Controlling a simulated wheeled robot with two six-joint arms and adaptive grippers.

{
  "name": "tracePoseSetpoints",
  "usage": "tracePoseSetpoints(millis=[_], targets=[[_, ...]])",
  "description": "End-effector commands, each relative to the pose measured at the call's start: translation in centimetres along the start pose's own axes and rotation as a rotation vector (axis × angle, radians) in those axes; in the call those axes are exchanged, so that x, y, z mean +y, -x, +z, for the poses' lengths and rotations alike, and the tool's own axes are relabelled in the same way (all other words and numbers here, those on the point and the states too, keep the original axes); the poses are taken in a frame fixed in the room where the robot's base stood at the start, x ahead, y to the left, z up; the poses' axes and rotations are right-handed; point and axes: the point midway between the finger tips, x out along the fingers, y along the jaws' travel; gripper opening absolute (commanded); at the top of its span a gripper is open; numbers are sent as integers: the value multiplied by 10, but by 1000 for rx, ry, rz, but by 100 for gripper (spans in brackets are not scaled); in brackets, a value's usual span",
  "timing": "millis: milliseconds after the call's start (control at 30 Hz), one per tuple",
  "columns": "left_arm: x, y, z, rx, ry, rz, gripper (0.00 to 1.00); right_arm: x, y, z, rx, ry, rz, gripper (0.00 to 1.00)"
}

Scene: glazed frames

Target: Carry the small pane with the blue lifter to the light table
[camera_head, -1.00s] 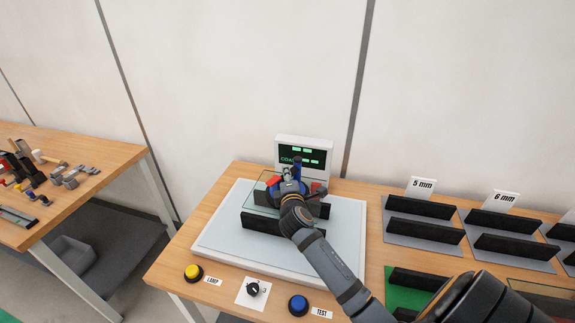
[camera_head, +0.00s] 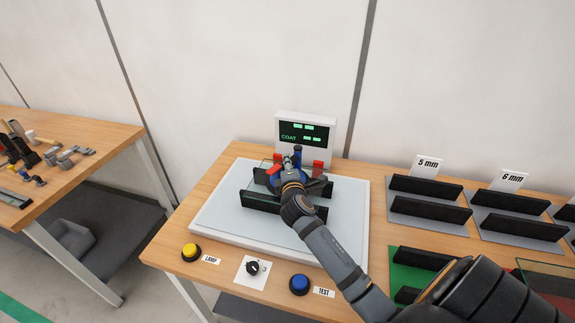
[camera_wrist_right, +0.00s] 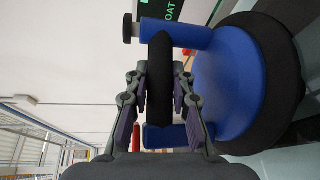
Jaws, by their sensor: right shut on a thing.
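My right gripper (camera_head: 292,178) is over the light table (camera_head: 345,225), a pale panel in a white frame on the wooden bench. In the right wrist view the gripper (camera_wrist_right: 160,105) is shut on the black grip of the blue lifter, whose blue body (camera_wrist_right: 230,80) and dark round pad show there. In the head view only bits of the lifter (camera_head: 298,152) show past the gripper. The small pane (camera_head: 265,200), clear with a greenish edge, is low at the two black bars on the light table. The gripper hides much of it; I cannot tell whether it rests there.
A display box (camera_head: 305,135) stands behind the light table. A yellow button (camera_head: 191,252), a dial (camera_head: 252,268) and a blue button (camera_head: 299,284) line the front. Racks marked 5 mm (camera_head: 430,207) and 6 mm (camera_head: 520,228) stand right. A tool bench (camera_head: 100,140) is left.

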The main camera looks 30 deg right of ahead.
Motion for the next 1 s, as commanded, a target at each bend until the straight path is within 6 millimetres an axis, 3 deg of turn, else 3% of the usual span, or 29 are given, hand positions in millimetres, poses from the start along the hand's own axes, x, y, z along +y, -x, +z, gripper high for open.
tracePoseSetpoints(millis=[1000], targets=[[1,-10,3,-2,0,0,40,-5,-1,-2,2,-1,13,0]])
